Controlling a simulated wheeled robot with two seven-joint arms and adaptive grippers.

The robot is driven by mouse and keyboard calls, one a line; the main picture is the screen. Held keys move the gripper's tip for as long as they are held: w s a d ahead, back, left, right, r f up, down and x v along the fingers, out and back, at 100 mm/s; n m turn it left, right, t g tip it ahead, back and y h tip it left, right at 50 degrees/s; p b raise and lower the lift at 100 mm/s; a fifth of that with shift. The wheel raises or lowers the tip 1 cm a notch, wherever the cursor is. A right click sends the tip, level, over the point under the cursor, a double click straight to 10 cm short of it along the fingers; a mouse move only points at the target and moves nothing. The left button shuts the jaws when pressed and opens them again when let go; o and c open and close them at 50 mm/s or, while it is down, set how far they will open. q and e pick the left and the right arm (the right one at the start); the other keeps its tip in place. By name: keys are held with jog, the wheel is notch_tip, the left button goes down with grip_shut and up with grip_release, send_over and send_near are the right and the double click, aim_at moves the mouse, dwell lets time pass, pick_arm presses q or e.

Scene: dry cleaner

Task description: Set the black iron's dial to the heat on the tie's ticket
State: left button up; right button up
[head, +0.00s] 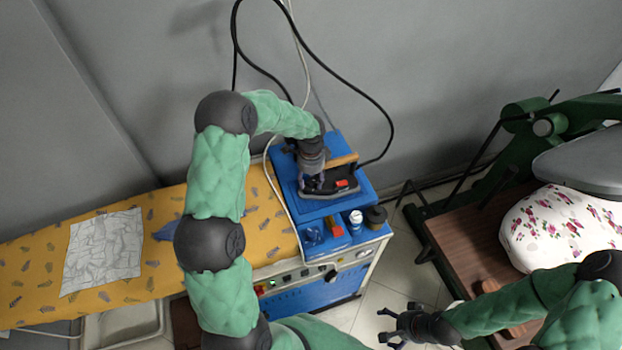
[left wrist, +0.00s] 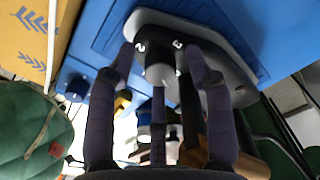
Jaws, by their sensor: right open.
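The black iron (head: 330,184), with a wooden handle (head: 342,160), sits on the blue top of the steam station. My left gripper (head: 312,184) is over it. In the left wrist view the iron's dial (left wrist: 161,72) lies between the tips of my left gripper (left wrist: 160,62), which look open with gaps beside it. White numerals, a 2 and what looks like a 3, show on the black face. The dial's pointer cannot be made out. My right gripper (head: 392,326) is open and empty at the lower right. I cannot identify the tie or its ticket.
A patterned yellow ironing board (head: 40,255) bears a crumpled white cloth (head: 103,250) and a partly hidden blue item (head: 171,230). Small containers, including a white-capped one (head: 355,218), stand on the station's front ledge. A green press (head: 525,120) stands right. Black cables loop behind the iron.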

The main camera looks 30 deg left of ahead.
aim_at(311, 180)
pick_arm(q)
grip_shut()
jog(key=shift+m+p, duration=0.7)
jog(key=shift+m, duration=0.8)
jog(key=shift+o, duration=1.1)
grip_release()
notch_tip(311, 180, up, 12)
